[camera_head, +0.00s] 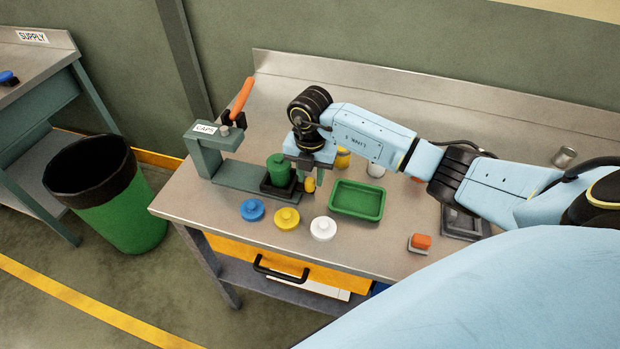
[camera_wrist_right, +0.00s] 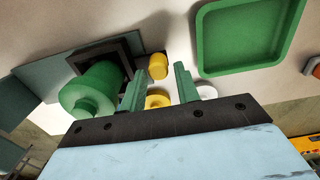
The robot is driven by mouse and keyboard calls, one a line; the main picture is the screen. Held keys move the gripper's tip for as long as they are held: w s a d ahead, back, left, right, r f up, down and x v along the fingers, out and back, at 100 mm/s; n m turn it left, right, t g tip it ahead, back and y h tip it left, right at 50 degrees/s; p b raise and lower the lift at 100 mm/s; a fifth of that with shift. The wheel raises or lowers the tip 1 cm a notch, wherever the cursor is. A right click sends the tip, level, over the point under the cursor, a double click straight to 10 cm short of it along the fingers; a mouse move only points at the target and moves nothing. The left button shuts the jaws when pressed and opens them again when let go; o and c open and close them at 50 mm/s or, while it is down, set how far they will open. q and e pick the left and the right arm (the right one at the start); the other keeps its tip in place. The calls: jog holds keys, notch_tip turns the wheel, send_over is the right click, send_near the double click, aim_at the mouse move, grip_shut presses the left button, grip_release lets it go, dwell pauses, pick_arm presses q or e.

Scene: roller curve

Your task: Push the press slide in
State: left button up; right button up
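The press (camera_head: 205,150) is a grey-green frame labelled CAPS with a raised orange lever (camera_head: 241,98), at the left of the bench. Its slide (camera_head: 240,177) reaches out to the right, with a black nest (camera_head: 265,184) on it. A green capped container (camera_head: 279,168) stands in the nest; it also shows in the right wrist view (camera_wrist_right: 90,92). A small yellow knob (camera_wrist_right: 158,66) sits beside the nest. My right gripper (camera_wrist_right: 161,72) is open, with the knob seen between its fingertips; I cannot tell whether they touch it. My left gripper is not in view.
Blue (camera_head: 252,210), yellow (camera_head: 287,219) and white (camera_head: 323,229) caps lie along the front. A green tray (camera_head: 340,208) stands right of the gripper. Yellow (camera_head: 343,158) and white (camera_head: 376,169) containers are behind it. An orange-topped block (camera_head: 420,242) is farther right.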

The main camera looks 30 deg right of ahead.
jog(key=shift+w+f, duration=0.1)
jog(key=shift+f, duration=1.05)
jog(key=c, duration=0.7)
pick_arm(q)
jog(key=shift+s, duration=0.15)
pick_arm(e)
jog(key=shift+w, duration=0.1)
